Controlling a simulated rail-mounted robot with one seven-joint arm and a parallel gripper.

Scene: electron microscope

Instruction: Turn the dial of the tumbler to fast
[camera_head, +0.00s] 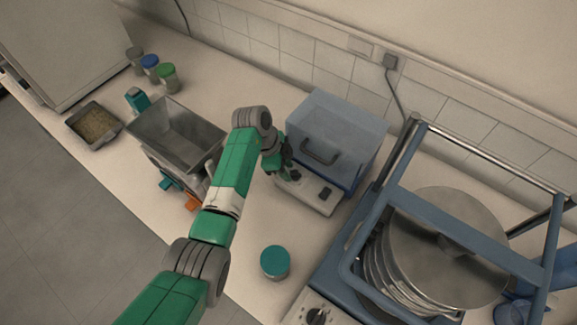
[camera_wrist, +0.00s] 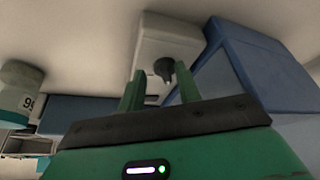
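A blue box-like machine (camera_head: 340,135) with a handled lid stands at the back wall, with a white control panel (camera_head: 308,192) in front. I take it for the tumbler, but cannot be sure. Two small dark controls show on the panel, one a dial (camera_head: 325,193) at its right. My gripper (camera_head: 283,162) is at the panel's left end. In the wrist view, a dark knob (camera_wrist: 164,68) on the white panel lies between and beyond my open fingers (camera_wrist: 160,88). The fingers look apart from it. Which control it is, its setting and any markings are unreadable.
A blue-framed machine with a metal drum (camera_head: 445,245) and its own dial (camera_head: 317,316) stands at right. A teal-lidded jar (camera_head: 275,262) stands on the bench between. A metal hopper (camera_head: 175,135), several jars and a tray (camera_head: 94,126) are at left.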

